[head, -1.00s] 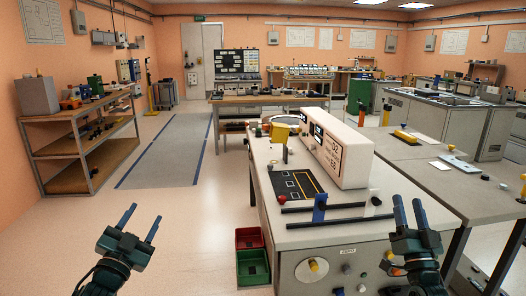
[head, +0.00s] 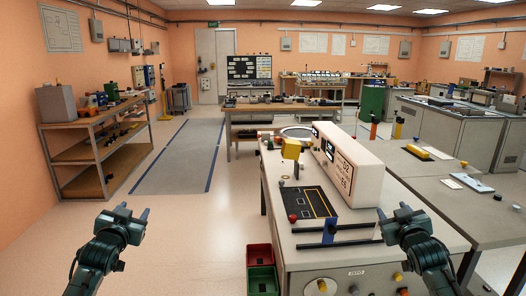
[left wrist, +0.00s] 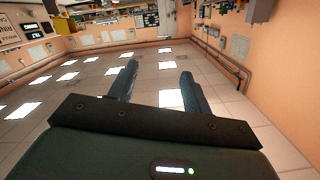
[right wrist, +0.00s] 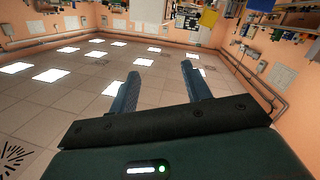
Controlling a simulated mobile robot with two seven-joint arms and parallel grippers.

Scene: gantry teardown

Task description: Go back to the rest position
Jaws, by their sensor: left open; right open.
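My left gripper (head: 131,214) is open and empty over the bare floor, left of the workbench. Its two spread fingers also show in the left wrist view (left wrist: 158,85), with nothing between them. My right gripper (head: 394,218) is open and empty at the right front part of the grey workbench (head: 400,207). Its spread fingers show in the right wrist view (right wrist: 160,85) with nothing between them. Both wrist views look toward the ceiling and walls, upside down.
The bench carries a white instrument box (head: 350,170), a black mat (head: 306,202), a yellow block (head: 291,149) and dark rods (head: 333,244). A red bin (head: 258,256) and a green bin (head: 262,281) stand beside it. A shelf (head: 100,155) stands left; the floor between is clear.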

